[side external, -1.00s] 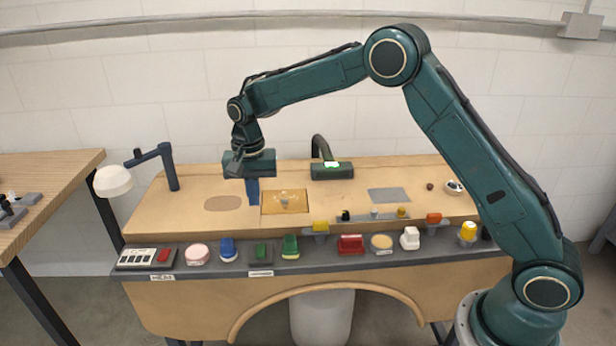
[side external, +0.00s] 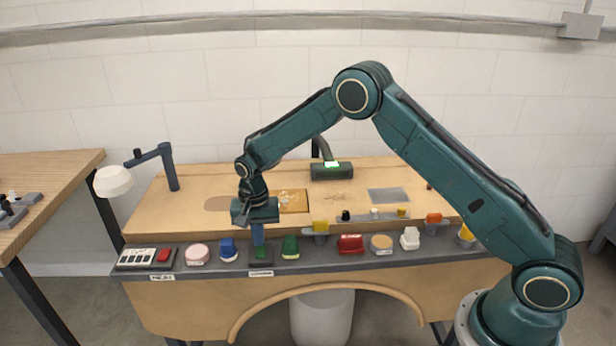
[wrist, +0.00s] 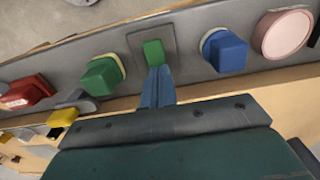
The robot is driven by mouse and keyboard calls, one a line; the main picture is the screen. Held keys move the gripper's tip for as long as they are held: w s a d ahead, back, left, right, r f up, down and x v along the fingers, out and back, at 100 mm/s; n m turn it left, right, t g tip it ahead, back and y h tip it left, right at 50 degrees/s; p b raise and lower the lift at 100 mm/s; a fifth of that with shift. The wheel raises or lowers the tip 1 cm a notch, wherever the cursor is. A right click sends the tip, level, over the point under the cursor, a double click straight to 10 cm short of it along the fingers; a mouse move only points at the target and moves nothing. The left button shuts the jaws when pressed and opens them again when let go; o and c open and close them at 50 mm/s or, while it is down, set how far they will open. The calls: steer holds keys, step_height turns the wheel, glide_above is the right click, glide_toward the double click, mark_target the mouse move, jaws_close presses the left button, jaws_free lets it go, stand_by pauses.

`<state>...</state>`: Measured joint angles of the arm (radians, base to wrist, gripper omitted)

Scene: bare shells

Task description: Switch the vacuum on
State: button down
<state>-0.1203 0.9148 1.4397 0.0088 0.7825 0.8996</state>
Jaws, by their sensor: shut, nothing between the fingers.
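A small green switch (side external: 261,253) sits on a dark square plate on the grey front rail, with a white label (side external: 261,273) below it that is too small to read. In the wrist view the green switch (wrist: 153,52) is straight ahead of my fingertips. My gripper (side external: 258,243) points down, its blue fingers shut and empty, right at the switch. In the wrist view the shut fingertips (wrist: 158,72) meet the switch's near edge; I cannot tell whether they touch it.
A green block on a pale base (side external: 290,247) stands right of the switch and a blue one (side external: 228,250) left. A red block (side external: 350,244) and a pink disc (side external: 197,254) are farther along.

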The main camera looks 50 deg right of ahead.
steer(key=shift+f, duration=0.3)
steer(key=shift+f, duration=0.25)
steer(key=shift+s+a, duration=0.1)
stand_by(0.3)
steer(key=shift+s+a+r, duration=0.25)
steer(key=shift+s+a, duration=0.15)
steer(key=shift+a, duration=0.05)
steer(key=shift+r, duration=0.2)
